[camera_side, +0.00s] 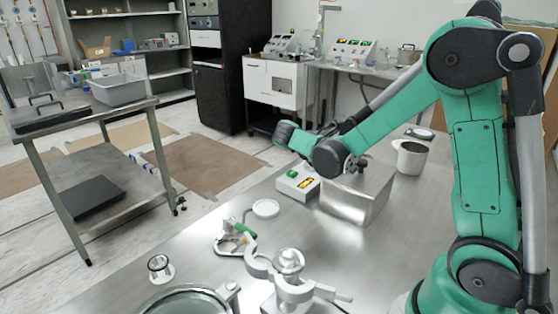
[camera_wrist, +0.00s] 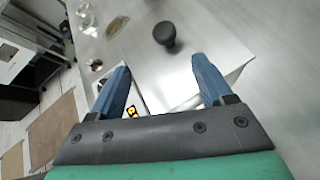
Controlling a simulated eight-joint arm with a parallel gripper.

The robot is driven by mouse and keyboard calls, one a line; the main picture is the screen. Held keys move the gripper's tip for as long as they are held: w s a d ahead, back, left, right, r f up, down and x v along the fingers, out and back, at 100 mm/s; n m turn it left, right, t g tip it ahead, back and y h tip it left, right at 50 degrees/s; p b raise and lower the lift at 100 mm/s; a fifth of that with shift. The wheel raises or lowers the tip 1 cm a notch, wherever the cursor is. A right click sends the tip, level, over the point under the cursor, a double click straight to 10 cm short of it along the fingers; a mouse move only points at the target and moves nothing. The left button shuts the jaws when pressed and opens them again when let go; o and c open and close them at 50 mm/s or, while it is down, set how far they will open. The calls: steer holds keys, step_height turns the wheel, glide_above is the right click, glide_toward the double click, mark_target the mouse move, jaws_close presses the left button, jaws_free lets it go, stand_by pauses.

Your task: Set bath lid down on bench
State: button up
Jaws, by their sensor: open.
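The bath is a shiny steel box (camera_side: 352,207) on the steel bench (camera_side: 400,225). In the wrist view its lid (camera_wrist: 185,68) is a pale flat top with a round black knob (camera_wrist: 165,34). The lid appears to sit on the bath. My gripper (camera_wrist: 160,62) is open, with two blue fingers spread wide and nothing between them. The knob is beyond the fingertips in that picture, apart from both fingers. In the side view my wrist is over the bath and hides much of its top and the fingers.
A small control box (camera_side: 298,182) with a lit display stands left of the bath. A metal mug (camera_side: 409,158) stands behind it to the right. Bare bench lies right of the bath.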

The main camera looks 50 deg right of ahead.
mark_target(361, 161)
steer(key=shift+s+d+f+n+g+h, duration=0.15)
steer(key=shift+s+d+n+g+h, duration=0.15)
steer(key=shift+d+g, duration=0.2)
steer(key=shift+s+d+f+n+g+h, duration=0.2)
steer(key=shift+d+g+h, duration=0.2)
steer(key=shift+g, duration=0.2)
steer(key=shift+x, duration=2.7)
steer(key=shift+r, duration=0.1)
steer(key=shift+c, duration=0.2)
steer(key=shift+w, duration=0.1)
jaws_close()
